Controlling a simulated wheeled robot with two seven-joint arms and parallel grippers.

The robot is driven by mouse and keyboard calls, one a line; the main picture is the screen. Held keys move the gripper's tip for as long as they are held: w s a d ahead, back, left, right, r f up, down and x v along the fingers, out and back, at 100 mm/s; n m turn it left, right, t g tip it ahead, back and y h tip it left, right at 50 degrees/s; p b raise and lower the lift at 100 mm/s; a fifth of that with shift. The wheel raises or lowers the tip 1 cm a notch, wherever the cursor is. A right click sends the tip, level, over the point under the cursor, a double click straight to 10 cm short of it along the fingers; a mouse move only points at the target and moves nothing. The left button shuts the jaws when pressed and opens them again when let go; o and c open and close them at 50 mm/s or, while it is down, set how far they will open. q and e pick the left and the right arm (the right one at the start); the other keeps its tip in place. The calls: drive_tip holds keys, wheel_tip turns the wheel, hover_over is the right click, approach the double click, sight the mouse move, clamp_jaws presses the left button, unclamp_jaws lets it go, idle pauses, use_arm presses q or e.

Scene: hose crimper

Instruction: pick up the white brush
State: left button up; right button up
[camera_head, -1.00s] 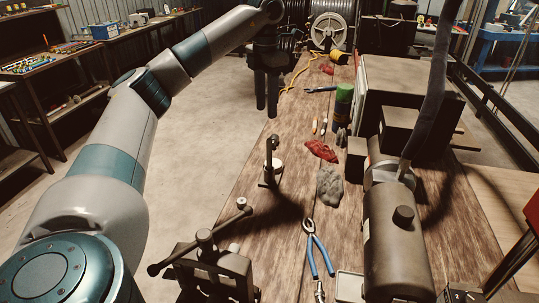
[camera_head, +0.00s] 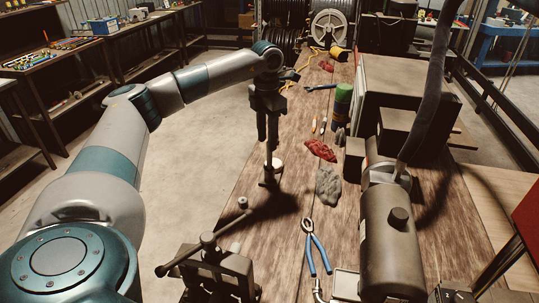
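Two small slim items lie side by side on the wooden workbench (camera_head: 255,215). The left, pale one (camera_head: 314,125) may be the white brush, but it is too small to be sure. The other slim item (camera_head: 323,127) is just to its right. My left gripper (camera_head: 267,138) points down to the left of them, its two fingers a little apart with nothing seen held. The fingers overlap the top of a dark upright stand in the picture; I cannot tell whether they touch it. My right gripper is not in view.
A green can (camera_head: 342,99), red cloth (camera_head: 320,151) and grey rag (camera_head: 328,186) lie near the slim items. Blue-handled pliers (camera_head: 318,255) are nearer. A dark vise (camera_head: 215,270) stands in front, a cylindrical machine (camera_head: 392,240) at right.

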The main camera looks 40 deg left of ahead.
sight(269, 168)
use_arm(q)
drive_tip(key=shift+f, duration=1.1)
drive_tip(key=f+p, duration=0.2)
drive_tip(key=shift+d+p, duration=0.35)
wheel_tip(269, 168, down, 2)
drive_tip(key=shift+d+p, duration=0.1)
drive_tip(key=shift+p, duration=0.5)
drive_tip(key=shift+f, duration=0.6)
clamp_jaws()
